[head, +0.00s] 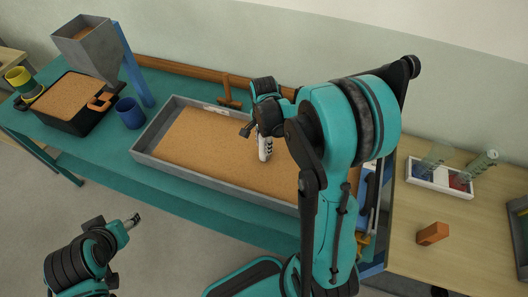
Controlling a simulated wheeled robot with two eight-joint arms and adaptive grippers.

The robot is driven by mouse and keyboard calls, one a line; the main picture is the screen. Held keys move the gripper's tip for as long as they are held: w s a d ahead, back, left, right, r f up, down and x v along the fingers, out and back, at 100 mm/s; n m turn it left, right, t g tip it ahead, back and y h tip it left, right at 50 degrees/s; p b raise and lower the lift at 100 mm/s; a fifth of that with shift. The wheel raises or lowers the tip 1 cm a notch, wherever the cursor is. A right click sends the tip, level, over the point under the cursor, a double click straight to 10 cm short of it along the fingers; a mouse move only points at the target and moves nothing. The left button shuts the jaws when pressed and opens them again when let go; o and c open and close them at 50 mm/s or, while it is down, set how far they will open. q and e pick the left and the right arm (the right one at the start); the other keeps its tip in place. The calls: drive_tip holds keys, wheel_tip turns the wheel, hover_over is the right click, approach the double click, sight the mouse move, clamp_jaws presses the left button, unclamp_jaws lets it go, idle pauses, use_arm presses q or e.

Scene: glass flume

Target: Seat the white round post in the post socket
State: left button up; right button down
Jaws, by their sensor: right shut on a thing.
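My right gripper (262,134) reaches down over the sand in the grey tray (150,158). It is shut on the white round post (265,148), which hangs close to upright and shows dark marks along its side. I cannot tell whether the post's lower end touches the sand. I cannot make out the post socket; my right arm covers the tray's right part. My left gripper (133,221) is low at the front left, over the floor and away from the table; its fingers are too small to judge.
A grey hopper (97,52) on a blue post, a black sand bin (70,120) and a blue cup (130,112) stand left of the tray. A wooden table at right holds a white rack (425,180) with clear cylinders and an orange block (433,233).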

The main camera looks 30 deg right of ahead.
drive_tip(key=shift+f+b, duration=0.7)
drive_tip(key=shift+f, duration=1.25)
drive_tip(key=shift+f, duration=0.2)
drive_tip(key=c, duration=1.1)
unclamp_jaws()
drive_tip(key=shift+r, duration=0.1)
drive_tip(key=shift+r, duration=0.1)
